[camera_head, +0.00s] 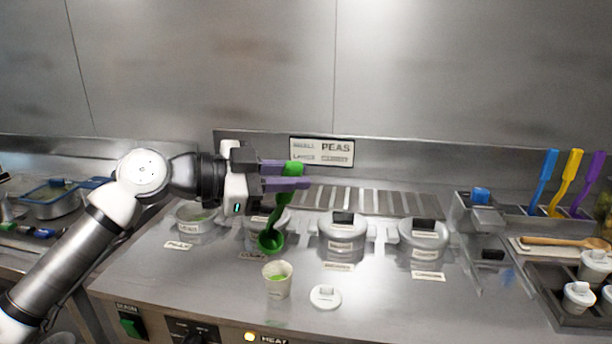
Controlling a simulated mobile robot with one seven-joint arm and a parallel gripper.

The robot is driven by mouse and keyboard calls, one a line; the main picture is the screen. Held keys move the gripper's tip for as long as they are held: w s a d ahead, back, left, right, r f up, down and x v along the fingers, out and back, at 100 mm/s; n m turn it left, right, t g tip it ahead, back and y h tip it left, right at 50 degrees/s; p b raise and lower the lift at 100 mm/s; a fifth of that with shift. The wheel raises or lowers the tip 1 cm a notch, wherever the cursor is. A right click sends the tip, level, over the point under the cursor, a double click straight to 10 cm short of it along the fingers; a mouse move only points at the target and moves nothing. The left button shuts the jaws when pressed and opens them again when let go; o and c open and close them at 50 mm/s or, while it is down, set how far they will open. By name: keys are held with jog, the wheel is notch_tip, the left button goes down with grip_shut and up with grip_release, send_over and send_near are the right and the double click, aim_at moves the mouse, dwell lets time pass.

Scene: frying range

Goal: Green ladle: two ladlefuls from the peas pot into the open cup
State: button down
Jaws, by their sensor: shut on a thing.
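My gripper (297,176) is shut on the upper handle of the green ladle (280,208). The ladle hangs down with its bowl at the bottom, in front of the second pot and above and slightly left of the open cup; whether the bowl holds anything is not clear. The open cup (278,287) stands upright near the counter's front, with some green peas visible inside. Its likely lid (325,297) lies flat to the right. The leftmost pot (194,226) is uncovered with something green inside, and its label looks like PEAS, though blurred.
The second pot (250,241) is partly hidden by the ladle. Two lidded pots (343,244) (422,251) stand to the right. Blue, yellow and purple utensils (569,178) stand at the far right, near a wooden spoon (560,241) and lidded cups (578,298).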

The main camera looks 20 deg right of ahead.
jog(key=w+a+n+h+p, duration=0.1)
jog(key=w+a+n+p, duration=0.1)
jog(key=w+n+p, duration=0.2)
jog(key=shift+w+r+g+h+p, duration=0.4)
jog(key=shift+w+p, duration=0.1)
jog(key=shift+w, duration=1.3)
notch_tip(320, 180, up, 9)
jog(key=p, duration=0.7)
